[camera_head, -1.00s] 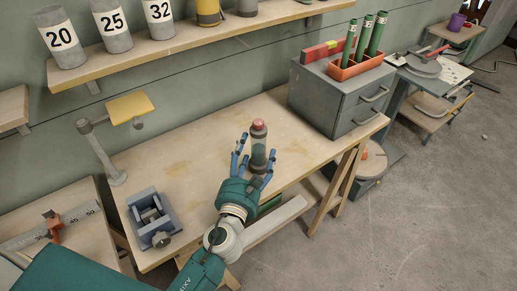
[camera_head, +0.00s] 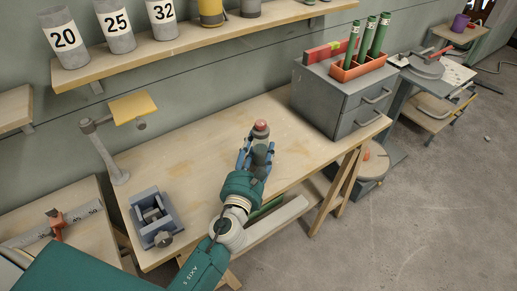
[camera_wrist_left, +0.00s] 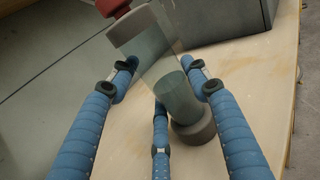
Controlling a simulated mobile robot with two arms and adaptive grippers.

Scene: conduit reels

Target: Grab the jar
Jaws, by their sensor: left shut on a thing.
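The jar (camera_head: 261,135) stands upright on the workbench (camera_head: 205,147). It has a red knob on a grey cap, a clear greenish body and a grey base. In the left wrist view the jar (camera_wrist_left: 172,70) appears tilted between the blue fingers. My left gripper (camera_head: 257,153) is shut on the jar, with its fingers around the body from the near side. The gripper's palm hides the lower part of the jar in the head view. My right gripper is not in view.
A grey drawer cabinet (camera_head: 328,104) with an orange tray (camera_head: 362,69) of green tubes stands right of the jar. A grey vise (camera_head: 155,217) sits at the front left. A lamp-like stand (camera_head: 108,150) is at the left. The bench between is clear.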

